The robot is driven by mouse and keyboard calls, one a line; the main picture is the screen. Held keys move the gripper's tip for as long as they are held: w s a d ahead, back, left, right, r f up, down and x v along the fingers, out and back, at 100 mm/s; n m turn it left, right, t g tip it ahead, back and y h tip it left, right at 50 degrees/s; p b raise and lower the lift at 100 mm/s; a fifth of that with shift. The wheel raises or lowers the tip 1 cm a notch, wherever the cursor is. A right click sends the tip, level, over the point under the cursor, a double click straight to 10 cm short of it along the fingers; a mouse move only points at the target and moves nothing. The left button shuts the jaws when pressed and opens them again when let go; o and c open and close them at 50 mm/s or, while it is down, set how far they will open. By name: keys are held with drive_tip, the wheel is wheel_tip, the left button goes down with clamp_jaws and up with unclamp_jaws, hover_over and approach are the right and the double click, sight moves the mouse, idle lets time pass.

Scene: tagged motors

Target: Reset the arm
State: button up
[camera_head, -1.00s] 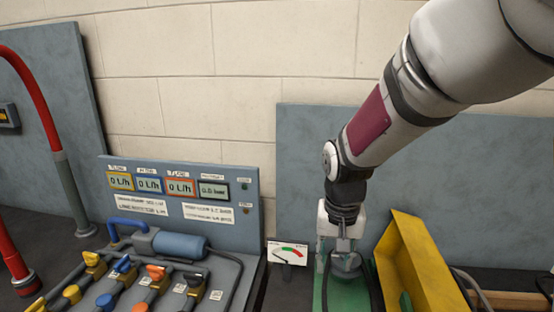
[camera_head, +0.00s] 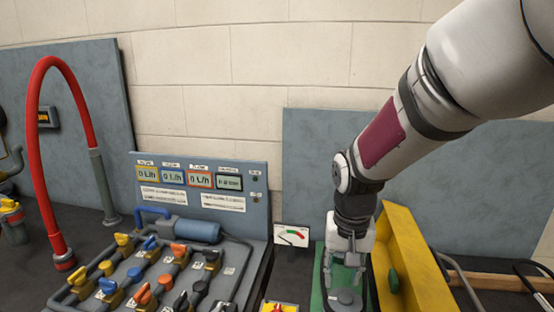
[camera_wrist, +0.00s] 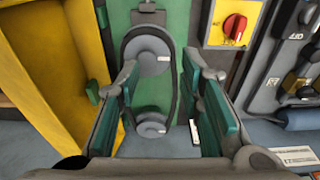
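My arm reaches down from the upper right in the head view. My gripper (camera_head: 345,275) hangs over a green plate (camera_head: 318,290) carrying a grey round pulley (camera_head: 345,300). In the wrist view my gripper (camera_wrist: 163,85) has its two teal-padded fingers spread wide apart, with nothing held between them. Below and between the fingers, the wrist view shows a dark belt loop (camera_wrist: 173,105) around two grey pulleys on the green plate (camera_wrist: 117,20). I cannot tell the exact gap between the fingertips and the plate.
A yellow angled panel (camera_head: 410,255) stands close to the gripper's right. A small gauge card (camera_head: 291,237) stands to its left. Further left are a bench of coloured valves (camera_head: 150,270), a display panel (camera_head: 200,180) and a tall red hose (camera_head: 45,150).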

drive_tip(key=s+d+r+t, duration=0.1)
drive_tip(key=s+d+r, duration=0.1)
drive_tip(key=s, duration=0.5)
drive_tip(key=s+d+r+n+t, duration=0.1)
drive_tip(key=s+d+r, duration=0.1)
drive_tip(key=s+r, duration=0.3)
drive_tip(key=s+d+r+n, duration=0.1)
drive_tip(key=s+r, duration=0.3)
drive_tip(key=s, duration=0.5)
drive_tip(key=shift+s+d+r+t, duration=0.15)
drive_tip(key=shift+s+d+t, duration=0.15)
drive_tip(key=shift+d+t, duration=0.15)
